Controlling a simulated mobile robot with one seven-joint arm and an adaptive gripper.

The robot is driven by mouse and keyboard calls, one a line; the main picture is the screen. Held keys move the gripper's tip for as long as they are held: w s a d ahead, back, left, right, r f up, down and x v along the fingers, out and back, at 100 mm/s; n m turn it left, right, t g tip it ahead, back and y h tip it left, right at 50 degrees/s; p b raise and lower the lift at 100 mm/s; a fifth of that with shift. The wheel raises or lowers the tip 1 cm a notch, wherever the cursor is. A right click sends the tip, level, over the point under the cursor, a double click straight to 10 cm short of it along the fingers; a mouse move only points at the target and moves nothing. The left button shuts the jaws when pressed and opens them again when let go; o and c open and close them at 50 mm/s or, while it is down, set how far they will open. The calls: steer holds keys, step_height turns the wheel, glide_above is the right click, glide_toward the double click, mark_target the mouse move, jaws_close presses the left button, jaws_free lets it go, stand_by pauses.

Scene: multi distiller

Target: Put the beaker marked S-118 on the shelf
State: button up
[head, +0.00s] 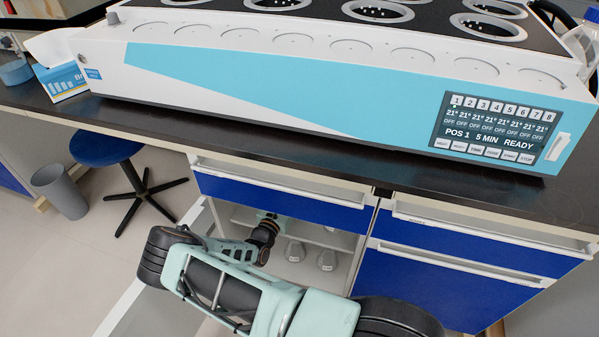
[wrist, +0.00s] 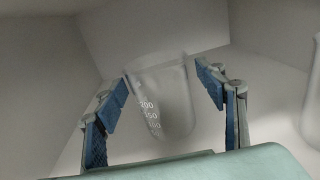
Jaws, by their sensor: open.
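A clear glass beaker (wrist: 168,98) with white graduation marks stands between the fingers of my gripper (wrist: 165,84) in the wrist view. The fingers are spread, with a gap showing at least on the right side. I cannot read any S-118 mark on it. In the head view my gripper reaches into the open cabinet under the bench, and its fingertips are hard to make out. Two pale glass vessels, one on the left (head: 295,251) and one on the right (head: 327,260), stand inside the cabinet to the right of my gripper. A light shelf (head: 338,240) shows above them.
Another glass vessel (wrist: 312,98) shows at the right edge of the wrist view. Blue drawers (head: 285,203) lie above the cabinet opening. A large heating unit (head: 330,85) stands on the black bench top (head: 350,157). A stool (head: 107,148) and a bin (head: 60,190) stand left.

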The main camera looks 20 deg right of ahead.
steer(key=p+v, duration=0.1)
steer(key=v, duration=0.4)
steer(key=shift+s, duration=0.1)
stand_by(0.3)
